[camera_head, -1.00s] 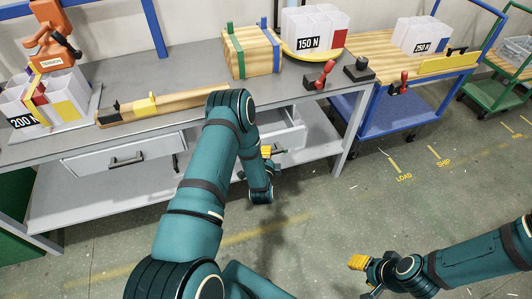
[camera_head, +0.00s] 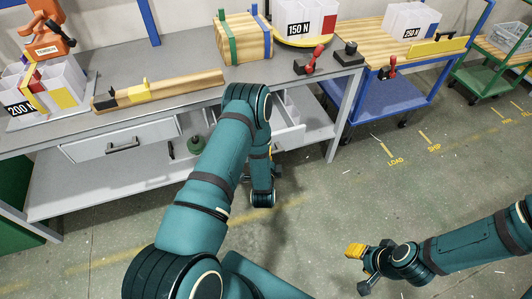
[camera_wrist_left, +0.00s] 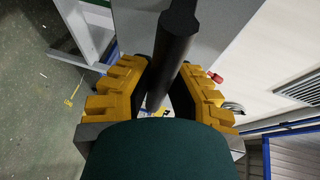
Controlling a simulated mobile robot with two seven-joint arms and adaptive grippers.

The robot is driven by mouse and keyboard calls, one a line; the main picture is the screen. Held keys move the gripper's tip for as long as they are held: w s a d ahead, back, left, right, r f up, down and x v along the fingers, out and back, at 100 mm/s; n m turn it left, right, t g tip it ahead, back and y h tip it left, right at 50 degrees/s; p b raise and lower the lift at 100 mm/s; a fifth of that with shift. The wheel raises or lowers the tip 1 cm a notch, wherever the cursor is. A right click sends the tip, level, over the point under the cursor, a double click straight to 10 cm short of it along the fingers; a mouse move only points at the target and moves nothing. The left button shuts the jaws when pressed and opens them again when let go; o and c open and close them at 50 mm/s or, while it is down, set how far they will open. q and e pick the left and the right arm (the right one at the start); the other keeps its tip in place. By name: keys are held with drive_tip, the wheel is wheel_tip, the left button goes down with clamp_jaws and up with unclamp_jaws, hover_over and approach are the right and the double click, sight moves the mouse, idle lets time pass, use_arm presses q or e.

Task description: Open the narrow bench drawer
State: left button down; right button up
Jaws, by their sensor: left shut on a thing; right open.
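The narrow bench drawer (camera_head: 291,137) is under the right part of the grey bench and stands partly open, with part of its inside showing. My left arm hides its left side. My left gripper (camera_head: 270,158) is at the drawer front, mostly hidden by my arm. In the left wrist view, its yellow fingers (camera_wrist_left: 168,88) are shut on the dark bar handle (camera_wrist_left: 176,45), which lies between them. My right gripper (camera_head: 360,267) is open and empty, above the floor at the lower right, away from the bench.
A wider drawer (camera_head: 122,147) to the left is shut. The bench top (camera_head: 180,65) holds bins, a wooden beam, a strapped wooden box and a red-handled tool (camera_head: 309,62). A blue cart (camera_head: 385,98) stands right of the bench. The floor in front is clear.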

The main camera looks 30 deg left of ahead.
use_arm(q)
drive_tip(key=shift+w, duration=0.1)
drive_tip(key=c, duration=0.9)
unclamp_jaws()
drive_tip(key=shift+d, duration=0.1)
drive_tip(key=shift+o, duration=0.2)
drive_tip(key=v, duration=1.2)
